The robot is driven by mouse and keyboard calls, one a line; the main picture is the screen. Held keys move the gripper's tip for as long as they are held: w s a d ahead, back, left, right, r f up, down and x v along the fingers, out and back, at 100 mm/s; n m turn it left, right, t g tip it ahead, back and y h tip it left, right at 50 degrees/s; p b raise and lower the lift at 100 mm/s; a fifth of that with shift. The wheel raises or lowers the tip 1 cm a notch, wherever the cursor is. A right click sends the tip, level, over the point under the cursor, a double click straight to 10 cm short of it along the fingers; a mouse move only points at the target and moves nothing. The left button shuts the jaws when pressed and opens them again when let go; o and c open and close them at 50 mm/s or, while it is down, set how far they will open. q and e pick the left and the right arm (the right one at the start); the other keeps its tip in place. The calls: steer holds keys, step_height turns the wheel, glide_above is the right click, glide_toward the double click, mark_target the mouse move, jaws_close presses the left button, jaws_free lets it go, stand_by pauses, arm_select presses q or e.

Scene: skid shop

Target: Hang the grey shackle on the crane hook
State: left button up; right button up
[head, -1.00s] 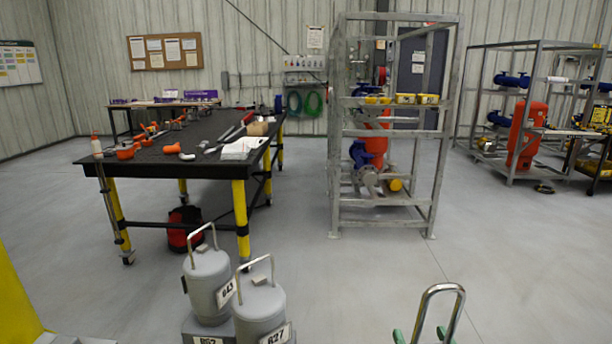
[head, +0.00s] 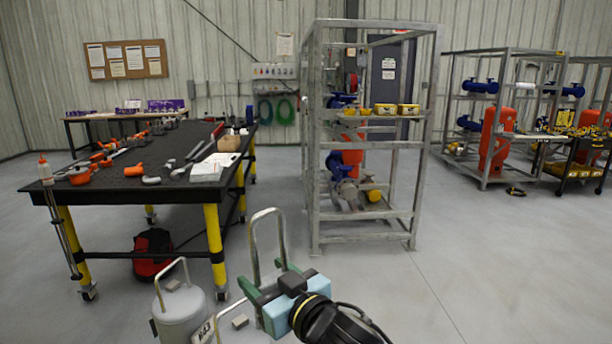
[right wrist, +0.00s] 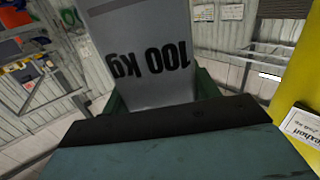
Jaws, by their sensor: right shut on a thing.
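The grey shackle (head: 252,235) stands up as a tall U-shaped loop at the lower middle of the head view. My right gripper (head: 269,278), with green fingers on a pale blue body, is shut on its lower end. In the right wrist view a grey face marked "100 kg" (right wrist: 145,60), upside down, sits between the green fingers; I take it for the shackle close up. The fingers hide its lower part. The crane hook is not in view. My left gripper is not in view.
A grey cylinder weight (head: 182,318) with a handle stands just left of my right gripper. A black-topped bench (head: 110,185) with tools is at left. A metal frame (head: 318,150) stands ahead. A yellow surface (right wrist: 297,80) is close at right in the wrist view.

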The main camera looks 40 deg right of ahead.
steer(key=d+r+n+y+p, duration=0.2)
steer(key=r+p, duration=0.1)
steer(key=r, duration=1)
steer(key=d+r+n+y+p, duration=0.1)
steer(key=d+r+p, duration=0.1)
steer(key=r, duration=1.1)
steer(key=s+d+r+n+p, duration=0.1)
steer(key=s+r+p, duration=0.1)
steer(key=s+r, duration=0.35)
steer(key=s+r+p, duration=0.2)
steer(key=s+r, duration=0.1)
steer(key=r, duration=0.6)
steer(key=w+d+f, duration=0.1)
steer(key=w+f, duration=0.2)
steer(key=w, duration=0.3)
steer(key=w+d+f+b, duration=0.1)
steer(key=w+d+f, duration=0.1)
steer(key=w, duration=0.5)
steer(key=shift+w+d+f+g+y, duration=0.15)
steer(key=shift+w+f+g+y, duration=0.15)
steer(key=shift+f, duration=0.3)
